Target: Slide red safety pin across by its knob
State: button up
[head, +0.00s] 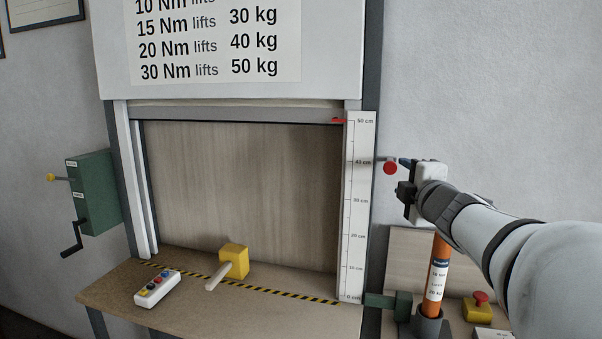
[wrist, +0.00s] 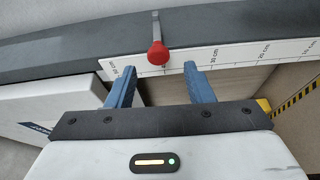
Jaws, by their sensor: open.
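The red knob (head: 390,168) of the safety pin sits at the right side post of the shutter frame, near the 40 cm mark's height. A thin grey stem joins it to the post. In the wrist view the knob (wrist: 157,54) is just beyond my fingertips, between the lines of the two blue fingers. My gripper (wrist: 160,76) is open and empty, its fingers apart on either side, and I see no contact with the knob. In the head view my gripper (head: 403,163) is close to the right of the knob, its fingers partly hidden by its body.
A white centimetre scale (head: 357,220) runs up the post. A green crank box (head: 92,190) hangs at left. The bench holds a yellow block with a handle (head: 234,261) and a button box (head: 158,288). An orange cylinder (head: 436,275) and red stop button (head: 481,298) stand below my arm.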

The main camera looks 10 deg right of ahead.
aim_at(391, 169)
jog(key=shift+w+a+r+n+y, duration=0.15)
jog(key=shift+w+n+y, duration=0.15)
jog(key=shift+w, duration=0.35)
jog(key=w, duration=0.6)
jog(key=shift+w, duration=0.35)
jog(key=shift+c, duration=0.2)
grip_shut()
